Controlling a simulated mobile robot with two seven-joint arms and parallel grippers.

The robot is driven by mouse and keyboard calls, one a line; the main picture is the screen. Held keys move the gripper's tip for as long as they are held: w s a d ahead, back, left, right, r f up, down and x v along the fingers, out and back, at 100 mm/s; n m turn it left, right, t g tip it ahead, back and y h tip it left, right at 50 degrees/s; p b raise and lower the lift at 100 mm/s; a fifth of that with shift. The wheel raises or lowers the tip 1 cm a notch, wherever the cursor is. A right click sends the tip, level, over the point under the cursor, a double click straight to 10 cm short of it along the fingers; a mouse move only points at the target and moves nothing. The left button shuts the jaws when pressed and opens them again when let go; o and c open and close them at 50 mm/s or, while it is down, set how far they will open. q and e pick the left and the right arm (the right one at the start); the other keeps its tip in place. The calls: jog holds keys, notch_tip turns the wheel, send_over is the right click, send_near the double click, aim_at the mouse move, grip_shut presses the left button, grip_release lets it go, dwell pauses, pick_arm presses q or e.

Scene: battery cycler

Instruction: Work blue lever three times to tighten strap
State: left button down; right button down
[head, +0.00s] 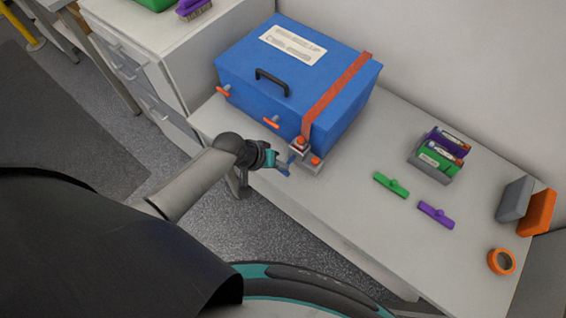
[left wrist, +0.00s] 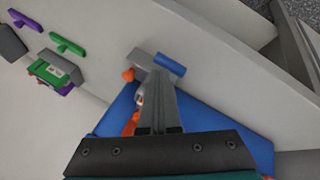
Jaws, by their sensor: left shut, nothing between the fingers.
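The blue lever (left wrist: 170,66) sticks out from a grey ratchet bracket (left wrist: 141,58) at the table's front edge. In the head view the bracket (head: 306,160) stands at the front right corner of the blue box, below the orange strap (head: 337,88), which runs over the box lid. My left gripper (head: 284,167) is shut and empty, right at the lever. In the left wrist view its fingertips (left wrist: 160,74) are just beside or overlapping the lever; I cannot tell whether they touch. The gripper partly hides the lever in the head view. My right gripper is not in view.
The blue box (head: 245,75) has a black handle and orange latches. To the right on the table (head: 340,210) are a green clip (head: 391,185), a purple clip (head: 436,214), a grey bin (head: 430,168) and an orange tape roll (head: 501,261). Drawers stand at left.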

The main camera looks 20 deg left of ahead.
pick_arm(q)
jog(key=shift+w+d+r+p, duration=0.1)
jog(key=shift+w+r+p, duration=0.1)
jog(key=shift+r+p, duration=0.5)
jog(key=shift+w+d+r+p, duration=0.1)
jog(key=shift+w+r+p, duration=0.1)
jog(key=shift+r+p, duration=0.5)
jog(key=shift+r, duration=0.1)
jog(key=shift+r, duration=0.2)
jog(key=shift+w+d+r+p, duration=0.1)
jog(key=shift+w+r+p, duration=0.1)
jog(key=shift+r+p, duration=0.45)
jog(key=shift+w+d+r+p, duration=0.1)
jog(key=shift+w+r+p, duration=0.1)
jog(key=shift+r+p, duration=0.5)
jog(key=shift+w+r+p, duration=0.2)
jog(key=shift+r+p, duration=0.3)
jog(key=shift+r, duration=0.3)
